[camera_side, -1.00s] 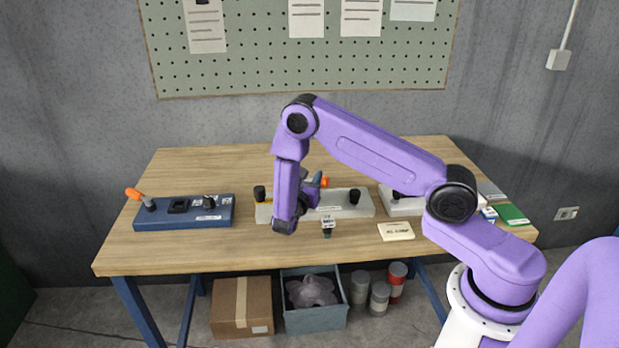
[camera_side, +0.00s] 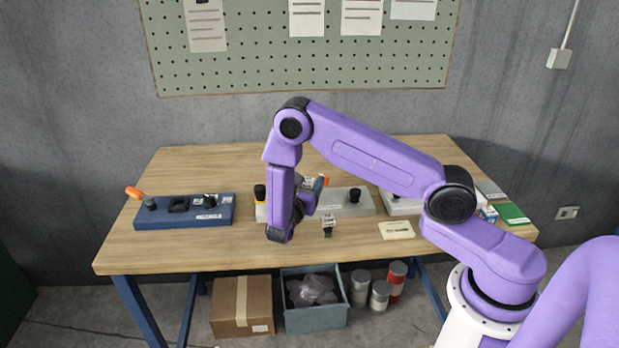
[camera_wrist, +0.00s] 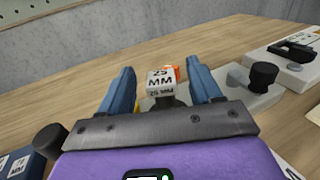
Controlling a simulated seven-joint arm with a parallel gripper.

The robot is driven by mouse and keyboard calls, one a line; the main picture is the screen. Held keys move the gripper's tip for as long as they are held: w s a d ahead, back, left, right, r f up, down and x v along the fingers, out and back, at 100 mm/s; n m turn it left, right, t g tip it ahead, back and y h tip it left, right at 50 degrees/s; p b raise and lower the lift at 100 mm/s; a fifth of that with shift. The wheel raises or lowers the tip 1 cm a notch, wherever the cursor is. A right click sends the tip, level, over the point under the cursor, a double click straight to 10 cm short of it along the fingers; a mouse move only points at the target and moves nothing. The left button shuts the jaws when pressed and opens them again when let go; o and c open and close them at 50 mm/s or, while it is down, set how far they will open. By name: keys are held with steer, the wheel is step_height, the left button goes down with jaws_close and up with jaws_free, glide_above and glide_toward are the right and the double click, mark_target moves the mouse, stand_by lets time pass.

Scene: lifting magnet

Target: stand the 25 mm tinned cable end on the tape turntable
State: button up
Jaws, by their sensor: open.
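A white block marked MM with a number that looks like 25 (camera_wrist: 160,79) stands on a dark stem in the wrist view; I take it as the tinned cable end. My gripper (camera_wrist: 163,72) is open, with one blue finger on each side of the block and visible gaps. In the side view, a white label (camera_side: 309,183) shows near the purple wrist; my fingertips are mostly hidden there. A grey fixture with black knobs and an orange lever (camera_side: 345,200) lies behind my gripper. I cannot tell which fixture is the tape turntable.
A blue fixture with an orange lever (camera_side: 185,212) is at left. A small dark piece with a white label (camera_side: 328,225) stands in front of the grey fixture. A pale card (camera_side: 396,230) lies right of it. The table's front left is clear.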

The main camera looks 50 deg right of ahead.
steer(key=v, duration=0.9)
steer(key=s+a+r+m+g+y, duration=0.1)
steer(key=s+r+m+g+y, duration=0.1)
steer(key=s, duration=0.8)
steer(key=s+a+r+m+g+y, duration=0.2)
steer(key=s+r+m+y, duration=0.2)
steer(key=s+y, duration=0.5)
steer(key=s+a+r+m+g+y, duration=0.2)
steer(key=s+r+m+y, duration=0.2)
steer(key=s, duration=0.7)
steer(key=shift+s+a+r+g+y, duration=0.2)
steer(key=shift+r+g+y, duration=0.2)
steer(key=shift+r+y, duration=0.55)
